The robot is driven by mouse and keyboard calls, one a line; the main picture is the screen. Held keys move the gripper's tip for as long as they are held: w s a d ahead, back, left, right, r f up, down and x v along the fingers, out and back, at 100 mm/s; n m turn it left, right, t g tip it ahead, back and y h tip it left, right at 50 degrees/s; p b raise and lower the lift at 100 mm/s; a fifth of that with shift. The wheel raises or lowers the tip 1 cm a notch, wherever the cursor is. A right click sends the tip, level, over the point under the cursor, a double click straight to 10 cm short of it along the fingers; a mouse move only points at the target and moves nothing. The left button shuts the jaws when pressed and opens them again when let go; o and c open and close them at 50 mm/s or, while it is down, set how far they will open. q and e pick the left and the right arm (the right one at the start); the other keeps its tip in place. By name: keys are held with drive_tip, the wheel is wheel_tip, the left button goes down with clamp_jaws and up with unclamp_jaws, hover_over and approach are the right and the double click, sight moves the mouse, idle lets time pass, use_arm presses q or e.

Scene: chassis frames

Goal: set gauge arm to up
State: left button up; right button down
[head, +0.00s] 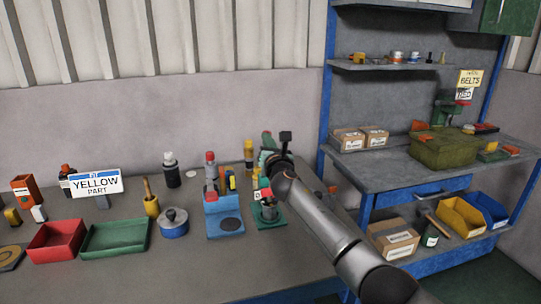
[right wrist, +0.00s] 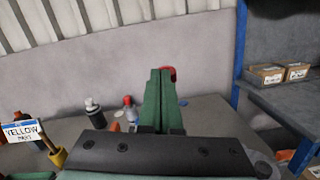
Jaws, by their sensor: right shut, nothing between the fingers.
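A small green stand with a dark round base (head: 267,214) is on the bench, just right of the blue block with a dark disc. It may be the gauge; my arm and gripper partly cover it, and I cannot make out its arm's position. My right gripper (head: 267,140) is above and behind this stand. In the right wrist view its green fingers (right wrist: 158,95) are together with nothing held. A red curved piece (right wrist: 171,71) shows just behind their tips; I cannot tell whether they touch it. My left gripper is not in view.
The blue block (head: 224,205), a lidded pot (head: 174,223), a green tray (head: 114,237) and a red tray (head: 56,240) stand on the bench. Several bottles stand behind them. A yellow-part sign (head: 93,184) is at left. A blue-framed shelf unit (head: 324,110) rises at right. The front bench is clear.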

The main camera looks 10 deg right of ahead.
use_arm(q)
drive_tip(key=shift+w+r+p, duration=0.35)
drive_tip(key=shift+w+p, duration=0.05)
drive_tip(key=shift+p, duration=0.15)
use_arm(e)
drive_tip(key=shift+g, duration=0.7)
drive_tip(key=shift+w+a+r, duration=0.1)
drive_tip(key=shift+w+r, duration=0.25)
drive_tip(key=shift+w, duration=0.35)
drive_tip(key=shift+w+d+r, duration=0.1)
drive_tip(key=shift+w+r, duration=0.2)
drive_tip(key=shift+w, duration=0.4)
drive_tip(key=shift+w+a+r, duration=0.1)
drive_tip(key=shift+w+r, duration=0.25)
drive_tip(key=shift+w, duration=0.35)
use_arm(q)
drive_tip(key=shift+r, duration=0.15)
use_arm(e)
drive_tip(key=shift+w, duration=0.2)
